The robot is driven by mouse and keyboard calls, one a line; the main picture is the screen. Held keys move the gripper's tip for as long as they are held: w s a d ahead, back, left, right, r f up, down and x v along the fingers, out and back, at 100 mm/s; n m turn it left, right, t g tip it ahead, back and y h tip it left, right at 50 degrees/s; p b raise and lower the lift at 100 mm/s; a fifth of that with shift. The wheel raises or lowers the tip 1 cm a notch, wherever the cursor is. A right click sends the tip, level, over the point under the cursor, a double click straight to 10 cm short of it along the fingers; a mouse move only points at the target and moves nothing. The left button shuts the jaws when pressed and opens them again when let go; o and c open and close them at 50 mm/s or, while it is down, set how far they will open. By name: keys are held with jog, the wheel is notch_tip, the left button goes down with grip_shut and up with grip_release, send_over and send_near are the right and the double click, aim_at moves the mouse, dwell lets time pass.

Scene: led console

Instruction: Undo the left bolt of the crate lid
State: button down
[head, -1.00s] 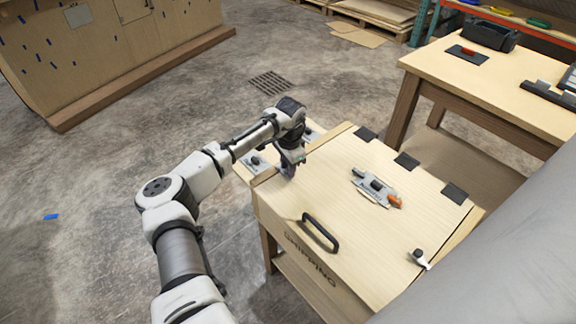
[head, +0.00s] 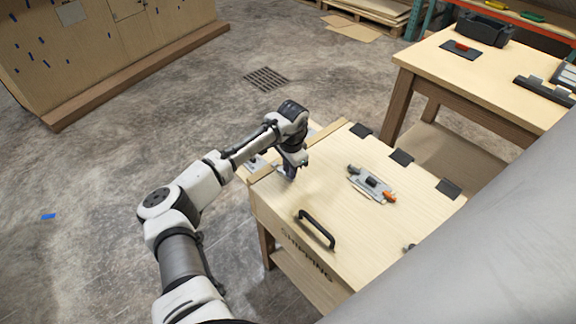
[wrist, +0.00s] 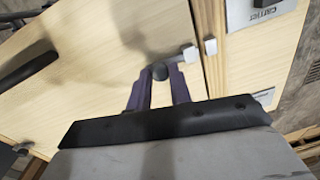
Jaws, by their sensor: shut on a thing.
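The crate lid (head: 345,210) is pale wood with a black handle (head: 316,229) near its front edge. My gripper (head: 290,174) points down at the lid's left side. In the wrist view my gripper (wrist: 161,76) has its purple fingers closed around the dark knob (wrist: 160,70) of the left bolt. A silver bolt piece (wrist: 189,54) lies by the lid's edge. A silver catch (wrist: 210,46) sits across the seam, with a visible gap and no bar seen between them. In the head view my gripper hides most of this bolt.
Dark hinge pads (head: 401,157) line the back edge. The right bolt (head: 408,247) is mostly hidden by a grey shape. A wooden table (head: 480,80) stands behind right.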

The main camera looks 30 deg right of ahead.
jog(key=c, duration=1.3)
grip_release()
jog(key=shift+s, duration=0.25)
jog(key=r, duration=0.4)
jog(key=r+b, duration=0.1)
jog(key=r, duration=0.4)
jog(key=r+b, duration=0.1)
jog(key=r, duration=0.3)
jog(key=shift+s+r, duration=0.35)
jog(key=shift+r, duration=0.05)
